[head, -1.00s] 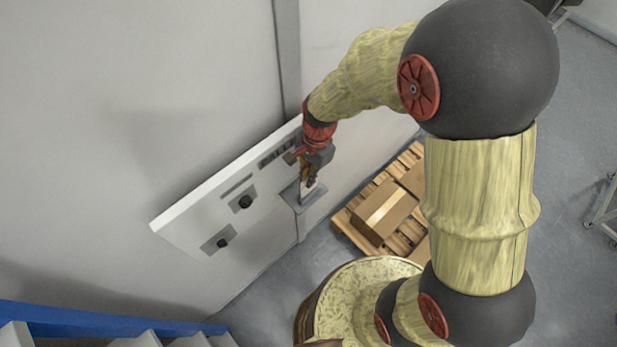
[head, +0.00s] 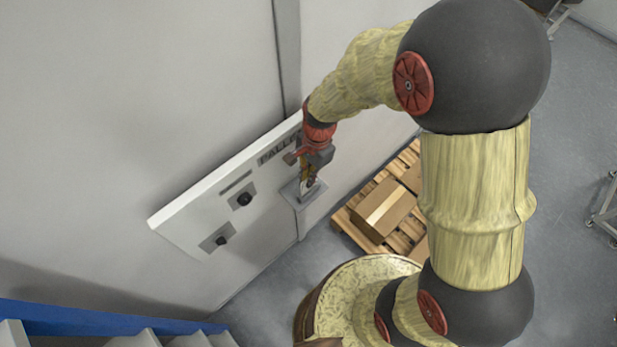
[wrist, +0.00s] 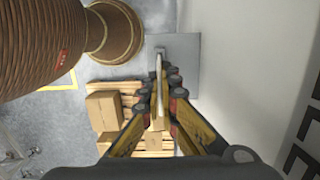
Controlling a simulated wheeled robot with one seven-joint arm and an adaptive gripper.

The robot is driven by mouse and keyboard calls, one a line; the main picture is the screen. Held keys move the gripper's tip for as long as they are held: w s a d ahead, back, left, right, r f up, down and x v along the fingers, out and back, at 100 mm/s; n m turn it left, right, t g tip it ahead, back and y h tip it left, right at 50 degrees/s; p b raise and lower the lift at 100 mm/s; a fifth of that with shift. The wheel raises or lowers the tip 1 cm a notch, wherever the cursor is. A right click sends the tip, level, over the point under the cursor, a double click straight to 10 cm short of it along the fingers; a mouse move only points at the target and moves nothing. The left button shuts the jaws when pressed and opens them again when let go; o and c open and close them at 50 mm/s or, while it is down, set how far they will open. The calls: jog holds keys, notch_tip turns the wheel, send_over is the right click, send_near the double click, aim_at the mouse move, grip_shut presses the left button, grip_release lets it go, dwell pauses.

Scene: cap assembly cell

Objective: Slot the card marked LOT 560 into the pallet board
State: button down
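The white pallet board (head: 180,217) is fixed along the wall, with part of the word "PALLET" showing beside my arm. A small grey shelf plate (head: 290,191) juts from its right end. My gripper (head: 309,184) is just above this plate, pointing down. In the wrist view, my gripper (wrist: 160,100) is shut on a thin pale card (wrist: 159,64), seen edge-on. The card stands upright over the grey plate (wrist: 185,68). Its marking cannot be read, and whether its lower edge is inside a slot cannot be told.
Two dark knobs on grey plates, one upper (head: 244,199) and one lower (head: 221,240), sit on the board to the left. A wooden pallet with cardboard boxes (head: 383,209) is on the floor at right. A blue rail (head: 100,319) crosses the lower left.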

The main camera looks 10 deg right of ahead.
jog(key=shift+f+b, duration=0.3)
jog(key=shift+f, duration=0.2)
jog(key=c, duration=2.3)
grip_release()
jog(key=o, duration=0.3)
jog(key=shift+o, duration=0.2)
jog(key=r, duration=0.4)
jog(key=d+r, duration=0.1)
jog(key=r, duration=0.3)
jog(key=w+r, duration=0.1)
jog(key=r, duration=0.3)
jog(key=shift+d, duration=0.25)
